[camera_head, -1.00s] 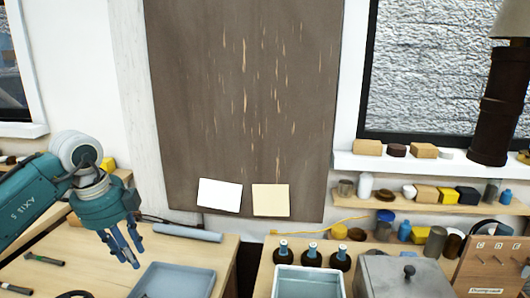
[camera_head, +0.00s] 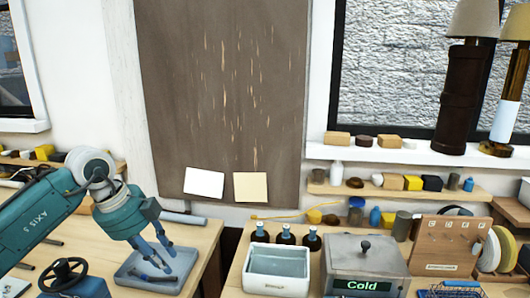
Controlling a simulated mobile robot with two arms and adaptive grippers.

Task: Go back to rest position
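My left gripper (camera_head: 168,257) comes in from the left with its teal arm. Its two blue-grey fingers point down and look slightly apart, with nothing visible between them. It is over the shallow grey-blue tray (camera_head: 178,287) on the left wooden bench. A small hammer-like tool (camera_head: 143,277) lies in the tray, below the fingers. I cannot tell the exact height of the fingertips above it. My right gripper is not in view.
A steering-wheel-like device (camera_head: 64,270) stands at lower left. On the right bench are a white basin (camera_head: 278,286), dark bottles (camera_head: 285,236), a grey "Cold" box (camera_head: 364,268) and a wooden rack (camera_head: 446,245). Two lamps (camera_head: 457,97) (camera_head: 508,108) stand on the sill.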

